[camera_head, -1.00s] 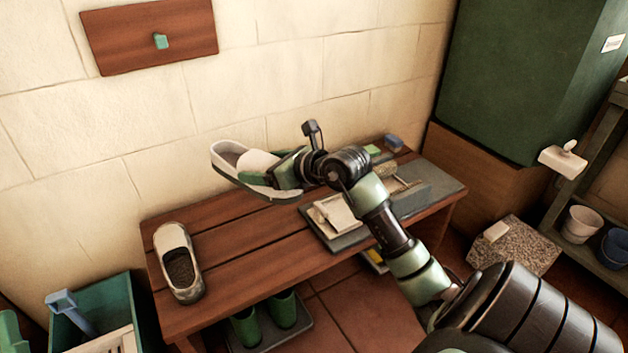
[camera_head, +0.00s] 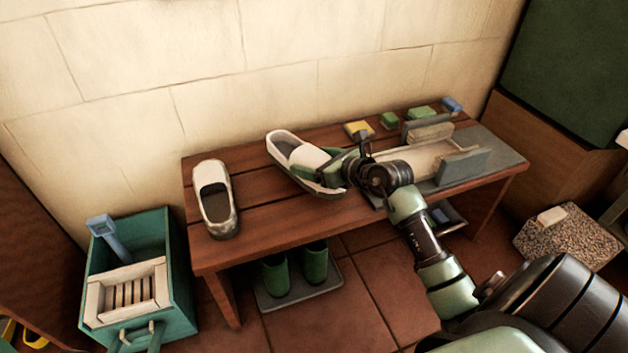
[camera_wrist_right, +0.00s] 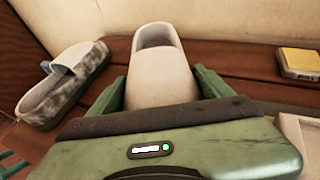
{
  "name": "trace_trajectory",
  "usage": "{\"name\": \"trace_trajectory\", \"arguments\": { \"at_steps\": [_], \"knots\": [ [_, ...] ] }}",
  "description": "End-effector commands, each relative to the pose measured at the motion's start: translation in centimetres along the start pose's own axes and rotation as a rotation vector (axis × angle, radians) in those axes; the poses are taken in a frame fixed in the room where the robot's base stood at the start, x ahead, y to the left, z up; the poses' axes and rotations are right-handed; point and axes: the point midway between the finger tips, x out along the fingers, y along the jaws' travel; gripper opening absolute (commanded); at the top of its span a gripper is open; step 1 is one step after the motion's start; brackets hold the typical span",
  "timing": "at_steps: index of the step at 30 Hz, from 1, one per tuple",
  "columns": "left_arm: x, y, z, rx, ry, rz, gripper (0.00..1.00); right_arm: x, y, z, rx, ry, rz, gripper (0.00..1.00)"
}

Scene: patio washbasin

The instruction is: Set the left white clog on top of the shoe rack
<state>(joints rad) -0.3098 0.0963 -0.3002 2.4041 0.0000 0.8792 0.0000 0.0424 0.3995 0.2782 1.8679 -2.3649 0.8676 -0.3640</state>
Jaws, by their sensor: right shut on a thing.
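A white clog with a grey sole (camera_head: 297,152) is held by my right gripper (camera_head: 328,172), which is shut on its toe part. In the right wrist view the green fingers sit on both sides of this clog (camera_wrist_right: 162,80). The clog is low over the wooden slatted shoe rack (camera_head: 262,227); I cannot tell whether its sole touches the slats. A second white clog (camera_head: 228,215) stands on the rack's left end, apart from the held one, and also shows in the right wrist view (camera_wrist_right: 85,85). My left gripper is not in view.
A grey tray (camera_head: 495,150) with a wooden holder fills the rack's right part. A yellow block (camera_head: 358,129) and green blocks (camera_head: 390,120) lie at the back. Green boots (camera_head: 314,262) stand below. A teal bin (camera_head: 172,262) is at left. Bare slats lie between the clogs.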

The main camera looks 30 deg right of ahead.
Motion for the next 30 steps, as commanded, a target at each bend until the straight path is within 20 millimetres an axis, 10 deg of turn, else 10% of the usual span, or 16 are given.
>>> {"name": "trace_trajectory", "arguments": {
  "at_steps": [22,23,24,30],
  "knots": [
    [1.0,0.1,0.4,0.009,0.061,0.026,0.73,1.7,0.0,-4.0,0.0,-0.001,0.0,0.3],
    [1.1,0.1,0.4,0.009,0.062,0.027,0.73,1.7,0.0,-4.1,0.0,0.0,0.0,0.85],
    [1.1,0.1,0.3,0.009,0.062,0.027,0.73,1.7,0.0,-4.1,0.0,0.0,0.0,0.96],
    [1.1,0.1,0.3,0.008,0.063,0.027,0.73,1.7,0.0,-4.0,0.0,0.0,0.0,1.0]
  ]
}}
